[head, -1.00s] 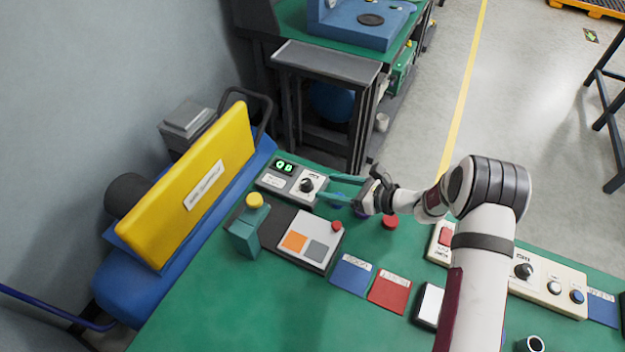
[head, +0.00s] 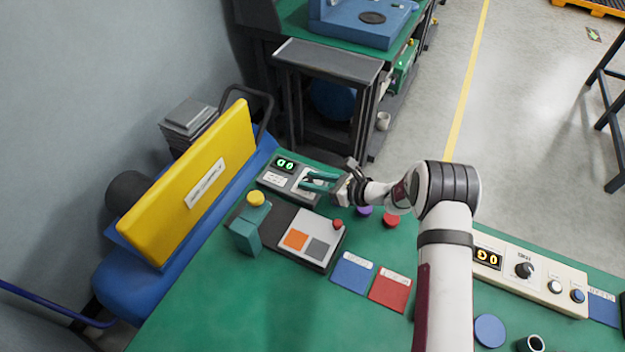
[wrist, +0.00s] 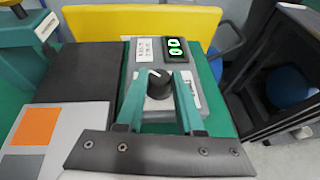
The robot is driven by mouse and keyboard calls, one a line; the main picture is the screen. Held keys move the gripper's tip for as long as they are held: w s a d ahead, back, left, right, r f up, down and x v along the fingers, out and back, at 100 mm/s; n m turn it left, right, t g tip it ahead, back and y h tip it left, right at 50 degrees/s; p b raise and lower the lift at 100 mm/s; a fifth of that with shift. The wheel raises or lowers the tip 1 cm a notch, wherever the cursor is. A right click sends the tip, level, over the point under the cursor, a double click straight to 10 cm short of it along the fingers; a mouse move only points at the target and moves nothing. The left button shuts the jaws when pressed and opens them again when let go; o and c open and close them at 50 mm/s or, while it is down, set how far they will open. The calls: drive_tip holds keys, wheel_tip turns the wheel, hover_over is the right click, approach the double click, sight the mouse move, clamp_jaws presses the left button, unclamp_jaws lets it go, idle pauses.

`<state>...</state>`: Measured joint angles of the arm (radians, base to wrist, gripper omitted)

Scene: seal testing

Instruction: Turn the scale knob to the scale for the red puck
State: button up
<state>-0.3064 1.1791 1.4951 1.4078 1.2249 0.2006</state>
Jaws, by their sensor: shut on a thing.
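The scale box with a green lit display (head: 286,163) stands at the far left of the green table. In the wrist view its display (wrist: 175,50) reads what looks like two digits, and its dark scale knob (wrist: 159,82) points up from the panel. My gripper (head: 306,182) is at the box, its two green fingers on either side of the knob and shut on it; the fingers also show in the wrist view (wrist: 160,85). The knob is mostly hidden by the fingers in the head view. The red puck (head: 391,220) lies on the table, right of a purple puck (head: 363,210).
A teal post with a yellow top (head: 248,228) and a grey panel with a red button (head: 312,240) stand close by. Blue (head: 352,273) and red (head: 390,289) mats lie in front. A cream box with a knob (head: 524,270) is at the right. A blue disc (head: 490,331) lies nearer.

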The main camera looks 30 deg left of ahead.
drive_tip(key=shift+n, duration=0.3)
clamp_jaws()
drive_tip(key=n+g, duration=0.1)
drive_tip(key=g, duration=0.1)
drive_tip(key=shift+w+n+g, duration=0.2)
drive_tip(key=shift+n+g, duration=0.1)
drive_tip(key=shift+n, duration=0.1)
drive_tip(key=shift+w+n+g+h, duration=0.15)
drive_tip(key=shift+n+g+h, duration=0.35)
drive_tip(key=shift+n+g, duration=1.1)
drive_tip(key=shift+g, duration=0.5)
drive_tip(key=o, duration=1)
unclamp_jaws()
